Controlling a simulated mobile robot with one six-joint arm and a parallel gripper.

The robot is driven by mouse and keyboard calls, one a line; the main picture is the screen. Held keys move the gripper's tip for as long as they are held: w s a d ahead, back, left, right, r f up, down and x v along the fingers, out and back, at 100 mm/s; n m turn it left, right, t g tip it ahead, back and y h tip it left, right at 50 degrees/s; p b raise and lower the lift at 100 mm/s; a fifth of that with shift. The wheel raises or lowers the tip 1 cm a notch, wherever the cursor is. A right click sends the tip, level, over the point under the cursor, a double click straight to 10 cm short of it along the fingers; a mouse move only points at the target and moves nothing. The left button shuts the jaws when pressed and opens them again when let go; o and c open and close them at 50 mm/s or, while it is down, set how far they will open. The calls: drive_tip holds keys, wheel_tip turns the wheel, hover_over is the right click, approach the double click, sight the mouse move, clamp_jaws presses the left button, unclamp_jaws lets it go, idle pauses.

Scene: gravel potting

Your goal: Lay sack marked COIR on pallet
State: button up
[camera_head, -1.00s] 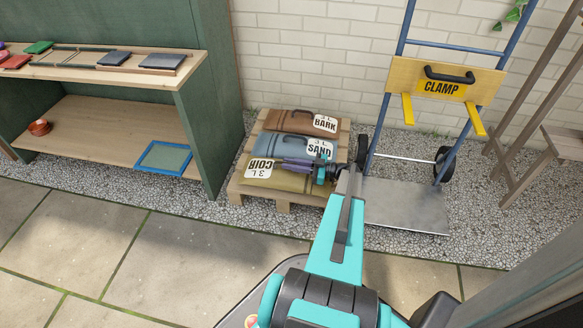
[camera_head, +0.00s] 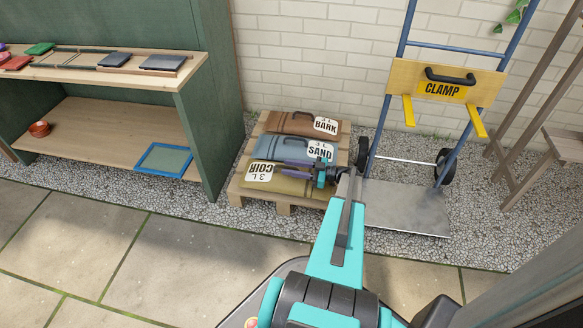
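The olive-tan sack marked COIR (camera_head: 290,187) lies flat on the front part of the wooden pallet (camera_head: 237,191). Its white label reads upside down from here. My gripper (camera_head: 286,168) reaches in from the right, low over the back part of this sack, where the handle would be. Its fingers point left, and I cannot tell whether they are spread or closed on the handle. The blue-grey sack marked SAND (camera_head: 275,147) lies just behind, partly covered by my gripper. The brown sack marked BARK (camera_head: 285,122) lies at the back of the pallet.
A hand truck with a metal toe plate (camera_head: 405,208) and a CLAMP board (camera_head: 443,88) stands close right of the pallet. A green shelf unit (camera_head: 210,100) stands close on the left. A wooden frame (camera_head: 535,150) is at far right. Paving in front is clear.

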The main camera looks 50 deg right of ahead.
drive_tip(key=shift+r, duration=0.15)
drive_tip(key=p+v, duration=0.4)
drive_tip(key=v, duration=0.8)
drive_tip(key=shift+s, duration=0.1)
idle(0.5)
